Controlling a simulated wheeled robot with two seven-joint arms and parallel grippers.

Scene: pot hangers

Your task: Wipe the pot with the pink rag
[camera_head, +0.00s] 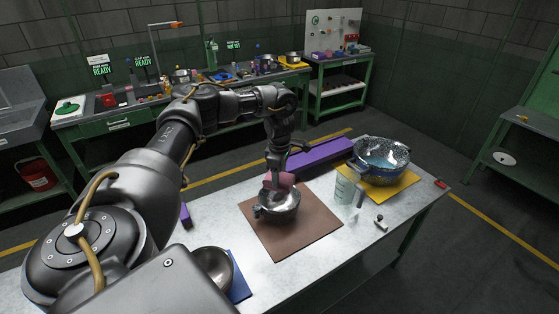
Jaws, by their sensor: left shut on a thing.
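A shiny metal pot (279,208) stands on a brown mat (301,231) in the middle of the table. My left gripper (275,180) points down at the pot's rear rim and is shut on the pink rag (286,180). The rag is bunched at the fingers and appears to be at the pot's opening; whether it touches the inner wall is hard to tell. My right gripper is not in view.
A speckled blue pot (381,160) stands on a yellow mat (408,181) at the right, with a pale container (345,188) beside it. A long purple block (318,157) lies along the back.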

